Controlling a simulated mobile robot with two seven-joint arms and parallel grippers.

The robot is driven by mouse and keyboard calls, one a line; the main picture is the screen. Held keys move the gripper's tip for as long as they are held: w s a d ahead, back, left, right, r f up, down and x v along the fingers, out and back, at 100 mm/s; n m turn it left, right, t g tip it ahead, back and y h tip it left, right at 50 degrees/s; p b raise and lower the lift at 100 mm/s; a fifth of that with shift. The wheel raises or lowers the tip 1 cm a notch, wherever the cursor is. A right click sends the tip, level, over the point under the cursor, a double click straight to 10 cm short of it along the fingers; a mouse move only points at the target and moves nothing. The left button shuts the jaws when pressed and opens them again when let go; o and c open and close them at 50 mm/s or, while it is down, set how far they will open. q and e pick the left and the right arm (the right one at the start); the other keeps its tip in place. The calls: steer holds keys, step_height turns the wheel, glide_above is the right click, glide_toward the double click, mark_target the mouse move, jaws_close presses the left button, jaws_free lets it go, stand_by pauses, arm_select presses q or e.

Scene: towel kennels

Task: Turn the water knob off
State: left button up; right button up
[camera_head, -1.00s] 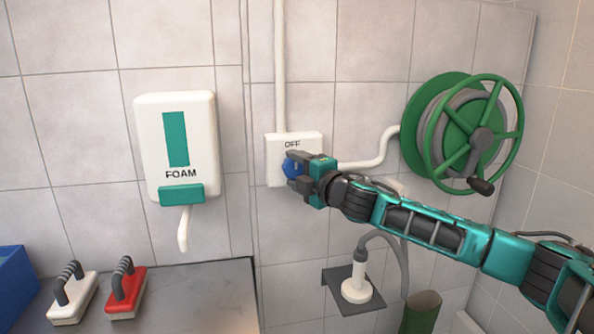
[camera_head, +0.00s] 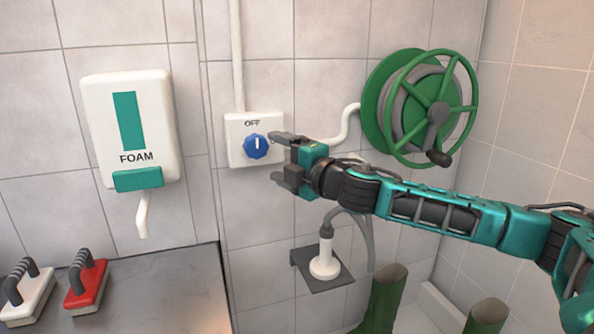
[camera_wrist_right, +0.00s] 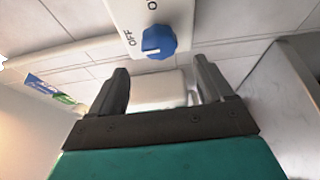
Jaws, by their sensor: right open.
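The blue water knob (camera_head: 256,146) sits on a white wall box (camera_head: 237,155) under the word OFF. Its white mark points up toward OFF. My right gripper (camera_head: 278,160) is open and empty just right of the knob, apart from it. In the right wrist view the knob (camera_wrist_right: 159,42) shows ahead of the open fingers (camera_wrist_right: 160,68), with nothing between them. Its mark there points toward the OFF print. My left gripper is not in view.
A foam dispenser (camera_head: 133,130) hangs left of the box. A green hose reel (camera_head: 420,108) is on the wall at right. A nozzle (camera_head: 324,260) stands on a small dark shelf below my right arm. Red and white brushes lie at lower left.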

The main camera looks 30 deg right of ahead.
steer(key=shift+s+d+b, duration=0.2)
steer(key=shift+s+b, duration=0.25)
steer(key=shift+s, duration=0.8)
steer(key=shift+s+d+b, duration=0.15)
steer(key=shift+s+b, duration=0.25)
steer(key=shift+s, duration=0.85)
